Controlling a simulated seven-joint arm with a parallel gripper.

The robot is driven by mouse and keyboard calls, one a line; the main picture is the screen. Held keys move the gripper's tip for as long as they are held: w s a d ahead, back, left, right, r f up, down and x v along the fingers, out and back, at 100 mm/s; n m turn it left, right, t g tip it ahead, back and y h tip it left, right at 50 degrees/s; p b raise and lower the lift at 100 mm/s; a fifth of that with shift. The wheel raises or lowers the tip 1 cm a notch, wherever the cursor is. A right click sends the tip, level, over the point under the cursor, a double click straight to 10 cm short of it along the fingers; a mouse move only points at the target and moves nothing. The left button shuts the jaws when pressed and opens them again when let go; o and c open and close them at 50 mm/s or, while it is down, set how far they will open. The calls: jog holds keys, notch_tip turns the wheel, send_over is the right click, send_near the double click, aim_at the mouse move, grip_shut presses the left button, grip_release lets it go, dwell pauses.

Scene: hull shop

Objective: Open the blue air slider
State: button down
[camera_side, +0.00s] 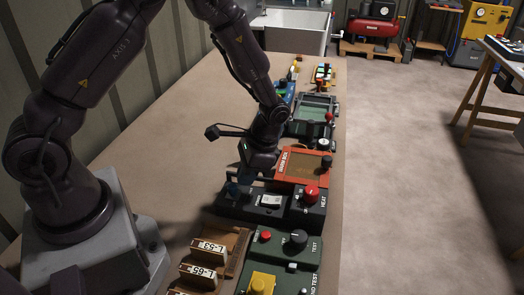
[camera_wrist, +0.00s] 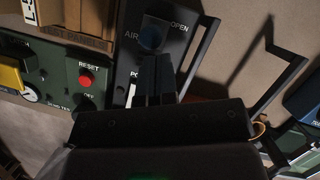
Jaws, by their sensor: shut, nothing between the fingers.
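The blue air slider (camera_wrist: 151,38) shows in the wrist view as a dark blue knob on a black panel, between the words AIR and OPEN. My gripper (camera_wrist: 155,60) is shut and empty, its dark fingertips just below the slider in that picture. I cannot tell whether they touch it. In the side view my gripper (camera_side: 238,180) points down at the left end of the black control box (camera_side: 265,208). The slider is small and dark there, partly hidden by the fingers.
The black box also carries a white rocker switch (camera_side: 270,200) and a red HEAT knob (camera_side: 311,193). An orange-framed panel (camera_side: 302,166) stands behind it. A green test box (camera_side: 285,255) and wooden blocks with labels (camera_side: 209,247) are in front. The bench left of the box is clear.

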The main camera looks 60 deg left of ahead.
jog(key=w+r, duration=0.1)
jog(key=w+d, duration=0.1)
jog(key=w, duration=0.1)
jog(key=shift+r, duration=0.35)
jog(key=a+v, duration=0.1)
jog(key=v, duration=0.7)
jog(key=s+r+n+t+h, duration=0.1)
jog(key=s+r+n+t, duration=0.2)
jog(key=s+r+t, duration=0.6)
jog(key=s+d+r, duration=0.1)
jog(key=s+r, duration=0.9)
jog(key=shift+n+t, duration=0.3)
jog(key=c, duration=1.8)
grip_release()
jog(key=shift+c, duration=0.2)
